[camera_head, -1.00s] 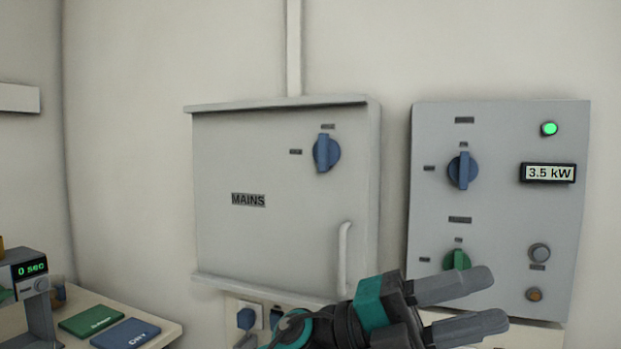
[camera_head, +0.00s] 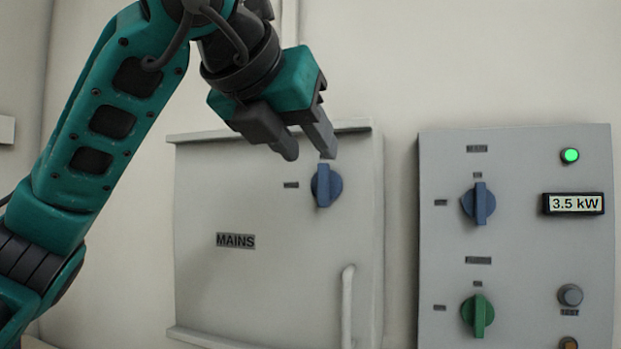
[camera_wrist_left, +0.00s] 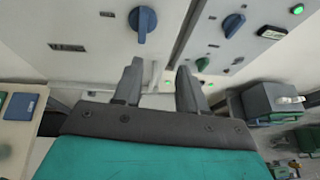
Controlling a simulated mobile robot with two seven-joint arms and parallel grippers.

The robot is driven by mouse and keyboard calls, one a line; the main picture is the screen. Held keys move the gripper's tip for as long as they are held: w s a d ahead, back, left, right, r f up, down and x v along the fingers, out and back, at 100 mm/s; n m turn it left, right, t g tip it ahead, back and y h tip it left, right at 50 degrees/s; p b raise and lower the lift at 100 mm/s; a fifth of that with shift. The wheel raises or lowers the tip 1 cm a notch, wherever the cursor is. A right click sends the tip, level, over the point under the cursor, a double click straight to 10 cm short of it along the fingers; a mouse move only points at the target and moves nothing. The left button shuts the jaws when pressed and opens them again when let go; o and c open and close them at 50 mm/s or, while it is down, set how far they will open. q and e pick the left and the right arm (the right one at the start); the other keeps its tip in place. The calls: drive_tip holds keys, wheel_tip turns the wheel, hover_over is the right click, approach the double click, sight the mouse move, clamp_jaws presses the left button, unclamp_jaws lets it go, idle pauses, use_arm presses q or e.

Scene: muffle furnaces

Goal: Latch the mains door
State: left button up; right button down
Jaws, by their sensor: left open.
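The grey mains door (camera_head: 240,285) is closed against its box in the head view, with a MAINS label and a pale vertical handle (camera_head: 347,305) at its lower right. A blue latch knob (camera_head: 326,186) sits at its upper right, its grip upright. My left gripper (camera_head: 308,155) is open and empty, its fingertips just above and left of the knob in the picture. In the left wrist view, the blue knob (camera_wrist_left: 142,22) lies beyond the open fingers (camera_wrist_left: 155,75), apart from them. My right gripper is not in view.
A grey control panel (camera_head: 520,240) stands to the right, with a blue knob (camera_head: 479,204), a green knob (camera_head: 478,315), a lit green lamp (camera_head: 569,156) and a 3.5 kW display (camera_head: 573,204). Clear wall lies between the panel and the mains box.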

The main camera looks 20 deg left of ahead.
sight(321, 176)
use_arm(q)
drive_tip(key=shift+n+t+y, duration=0.4)
drive_tip(key=shift+n+y, duration=0.1)
drive_tip(key=shift+y, duration=0.2)
drive_tip(key=x, duration=0.3)
drive_tip(key=a+r+x, duration=0.1)
drive_tip(key=x, duration=0.3)
drive_tip(key=a+p+x, duration=0.1)
drive_tip(key=x, duration=0.3)
drive_tip(key=shift+w+r, duration=0.2)
drive_tip(key=shift+w, duration=0.25)
clamp_jaws()
